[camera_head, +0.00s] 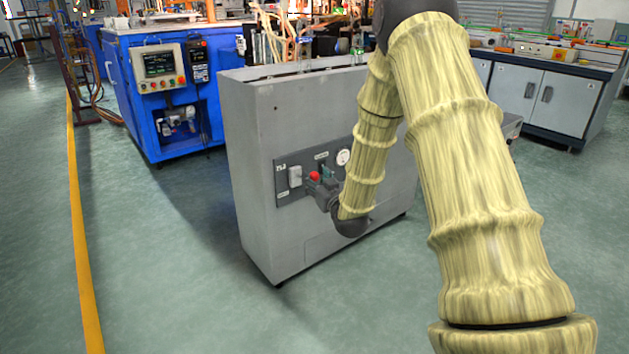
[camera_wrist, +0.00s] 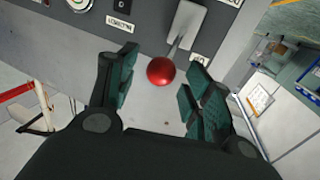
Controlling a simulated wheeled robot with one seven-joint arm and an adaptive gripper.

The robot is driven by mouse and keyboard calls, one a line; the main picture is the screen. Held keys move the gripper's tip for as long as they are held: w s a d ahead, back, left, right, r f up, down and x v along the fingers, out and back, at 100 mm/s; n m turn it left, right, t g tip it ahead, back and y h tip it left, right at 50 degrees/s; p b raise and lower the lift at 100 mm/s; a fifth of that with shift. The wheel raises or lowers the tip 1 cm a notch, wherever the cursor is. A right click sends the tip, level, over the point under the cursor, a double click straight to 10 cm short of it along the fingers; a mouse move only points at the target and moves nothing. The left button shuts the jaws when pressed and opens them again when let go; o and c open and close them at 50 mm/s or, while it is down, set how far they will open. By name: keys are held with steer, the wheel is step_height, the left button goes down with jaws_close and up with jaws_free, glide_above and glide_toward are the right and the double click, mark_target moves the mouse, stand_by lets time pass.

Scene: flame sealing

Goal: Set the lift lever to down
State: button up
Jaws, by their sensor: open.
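The lift lever is a grey rod with a red ball knob (camera_wrist: 161,71), coming out of a pale plate (camera_wrist: 188,18) on the dark control panel (camera_wrist: 228,18). In the head view the red knob (camera_head: 314,176) shows beside the pale plate (camera_head: 295,176) on the grey cabinet's front. My gripper (camera_wrist: 163,84) is open, its dark green pads on either side of the red knob, with gaps to both pads. In the head view my gripper (camera_head: 324,186) is at the panel, partly hidden by my arm. I cannot tell the lever's setting from these views.
The panel also has a round gauge (camera_head: 343,157) and a small dark switch (camera_wrist: 122,7) with a label under it. The grey cabinet (camera_head: 250,120) stands on open green floor. A blue machine (camera_head: 128,95) stands behind at left, and a workbench (camera_head: 545,97) at right.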

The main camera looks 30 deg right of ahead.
steer(key=shift+w+d, duration=0.2)
steer(key=shift+w, duration=1.05)
steer(key=shift+b, duration=0.3)
jaws_close()
